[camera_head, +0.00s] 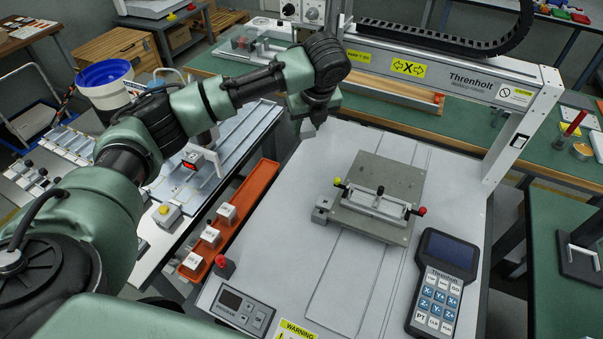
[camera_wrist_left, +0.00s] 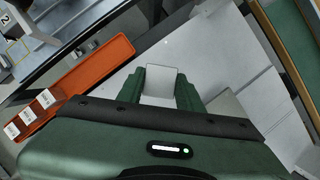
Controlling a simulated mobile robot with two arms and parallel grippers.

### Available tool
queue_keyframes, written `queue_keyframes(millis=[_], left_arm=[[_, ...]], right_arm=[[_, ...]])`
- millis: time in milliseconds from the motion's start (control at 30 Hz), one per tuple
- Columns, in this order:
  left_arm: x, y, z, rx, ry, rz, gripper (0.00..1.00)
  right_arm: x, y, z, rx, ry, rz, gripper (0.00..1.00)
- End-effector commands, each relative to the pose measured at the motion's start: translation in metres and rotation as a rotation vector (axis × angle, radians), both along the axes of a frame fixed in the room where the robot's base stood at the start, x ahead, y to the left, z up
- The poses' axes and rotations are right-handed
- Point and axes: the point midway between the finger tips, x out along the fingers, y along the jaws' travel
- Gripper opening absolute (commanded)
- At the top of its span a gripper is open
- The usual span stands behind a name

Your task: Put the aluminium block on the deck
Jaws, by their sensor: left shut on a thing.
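My left gripper (camera_head: 312,112) is above the back-left part of the white machine deck (camera_head: 300,215). It is shut on an aluminium block (camera_head: 308,129), which shows as a small pale grey piece under the fingers. In the left wrist view the block (camera_wrist_left: 160,82) sits between the two green fingers of the left gripper (camera_wrist_left: 165,88), with the pale deck (camera_wrist_left: 205,55) around it. I cannot tell whether the block touches the deck. My right gripper is not in view.
A grey plate with a clamp (camera_head: 380,195) stands mid-deck. A handheld keypad (camera_head: 442,285) lies front right, and a control box (camera_head: 242,308) front left. An orange tray (camera_head: 255,187) with several white-topped blocks lies left of the deck. The gantry beam (camera_head: 440,75) crosses behind.

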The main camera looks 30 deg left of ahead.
Motion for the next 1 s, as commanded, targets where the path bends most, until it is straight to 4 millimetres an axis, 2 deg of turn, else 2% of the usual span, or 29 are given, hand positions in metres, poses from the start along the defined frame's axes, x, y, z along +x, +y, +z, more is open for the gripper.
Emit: queue_keyframes(millis=[33,200,400,667,900,1000], left_arm=[[-0.001,0.000,-0.017,0.002,0.005,0.001,0.00],[-0.001,0.000,-0.063,0.002,0.005,0.002,0.00],[-0.001,0.000,-0.107,0.001,0.003,0.001,0.00],[0.000,0.000,-0.128,0.001,0.001,0.003,0.00],[-0.001,0.000,-0.162,0.001,0.002,0.003,0.00],[-0.001,0.000,-0.166,0.000,0.000,0.002,0.00]], right_arm=[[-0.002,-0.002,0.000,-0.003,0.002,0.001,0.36],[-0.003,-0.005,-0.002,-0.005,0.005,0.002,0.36],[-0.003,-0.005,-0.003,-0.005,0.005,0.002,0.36],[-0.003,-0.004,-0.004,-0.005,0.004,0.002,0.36],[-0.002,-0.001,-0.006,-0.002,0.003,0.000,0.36],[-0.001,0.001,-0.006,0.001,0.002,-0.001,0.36]])
